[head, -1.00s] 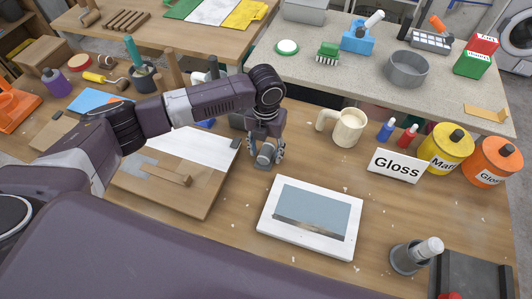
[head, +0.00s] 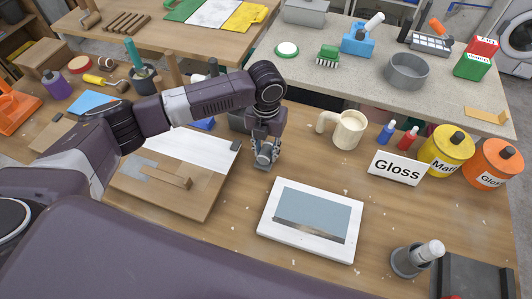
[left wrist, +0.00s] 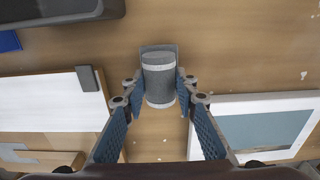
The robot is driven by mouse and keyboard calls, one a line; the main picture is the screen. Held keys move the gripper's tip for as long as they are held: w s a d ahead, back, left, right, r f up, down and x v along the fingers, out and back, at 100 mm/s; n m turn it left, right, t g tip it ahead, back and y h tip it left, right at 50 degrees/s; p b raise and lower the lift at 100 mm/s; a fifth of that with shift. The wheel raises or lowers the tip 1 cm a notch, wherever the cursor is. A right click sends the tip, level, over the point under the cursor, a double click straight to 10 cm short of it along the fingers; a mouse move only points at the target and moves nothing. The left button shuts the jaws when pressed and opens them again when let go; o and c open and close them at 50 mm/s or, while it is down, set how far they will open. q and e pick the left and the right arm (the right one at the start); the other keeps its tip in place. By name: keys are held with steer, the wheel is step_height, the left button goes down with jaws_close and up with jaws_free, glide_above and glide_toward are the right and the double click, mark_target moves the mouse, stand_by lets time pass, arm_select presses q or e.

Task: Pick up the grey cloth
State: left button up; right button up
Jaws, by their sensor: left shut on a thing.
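The grey cloth is a small rolled bundle with pale bands. In the left wrist view the cloth (left wrist: 159,78) sits between my two blue-padded fingertips, which press on it from both sides. In the head view the cloth (head: 266,152) is partly hidden by the fingers. My left gripper (head: 264,157) points down at the wooden bench, shut on the cloth; it also shows in the left wrist view (left wrist: 159,90). I cannot tell whether the cloth still touches the bench. My right gripper is not in view.
A white-framed picture (head: 267,222) lies to the right of the gripper, and a wooden board (head: 205,190) to the left. A cream mug (head: 349,130), a Gloss sign (head: 396,168) and paint tins (head: 447,150) stand to the right. A grey pot (head: 405,262) stands at front right.

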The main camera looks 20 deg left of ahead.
mark_target(266, 150)
arm_select(q)
step_height(266, 150, up, 19)
steer(key=b, duration=0.2)
steer(key=shift+f, duration=0.2)
